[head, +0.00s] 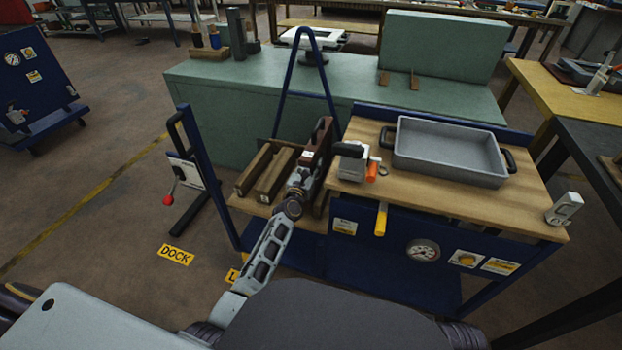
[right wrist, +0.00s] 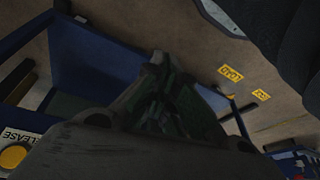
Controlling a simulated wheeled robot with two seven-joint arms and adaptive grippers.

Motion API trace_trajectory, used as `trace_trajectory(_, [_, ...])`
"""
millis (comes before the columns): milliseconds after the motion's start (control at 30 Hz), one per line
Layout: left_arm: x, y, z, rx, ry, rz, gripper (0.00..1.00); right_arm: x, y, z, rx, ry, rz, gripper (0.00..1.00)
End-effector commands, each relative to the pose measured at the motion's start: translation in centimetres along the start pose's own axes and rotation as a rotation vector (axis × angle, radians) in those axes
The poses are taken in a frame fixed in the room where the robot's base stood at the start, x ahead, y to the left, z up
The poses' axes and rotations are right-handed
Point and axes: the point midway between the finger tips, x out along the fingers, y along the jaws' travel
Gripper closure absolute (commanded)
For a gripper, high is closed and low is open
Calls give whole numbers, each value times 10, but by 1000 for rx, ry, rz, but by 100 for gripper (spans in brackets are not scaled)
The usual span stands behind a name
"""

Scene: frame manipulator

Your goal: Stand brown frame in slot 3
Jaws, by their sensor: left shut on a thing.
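The brown frame (head: 319,143), dark reddish brown with a small white label, stands roughly upright at the right side of the wooden slotted rack (head: 252,176). My left gripper (head: 301,177) reaches it from the front left and is shut on it; the arm and fingers hide its lower part. I cannot tell which slot is under it or whether its bottom edge is seated. In the right wrist view my right gripper (right wrist: 165,90) is dark, with no frame visible in it; its finger opening is unclear.
Right of the rack, a wooden worktop holds a grey tray (head: 448,152), a grey-and-white device (head: 352,160) and an orange item (head: 371,172). A blue A-shaped post (head: 285,85) rises behind the rack. A green bench (head: 230,95) stands behind. Floor is open at left.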

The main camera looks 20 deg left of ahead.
Motion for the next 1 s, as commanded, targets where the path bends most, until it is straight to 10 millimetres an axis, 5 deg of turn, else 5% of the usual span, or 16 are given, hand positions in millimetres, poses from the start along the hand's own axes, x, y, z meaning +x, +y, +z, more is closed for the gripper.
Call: trace_trajectory(1000, [1,0,-17,0,-8,1,100,-8,-5,-6,-1,48,-17,100])
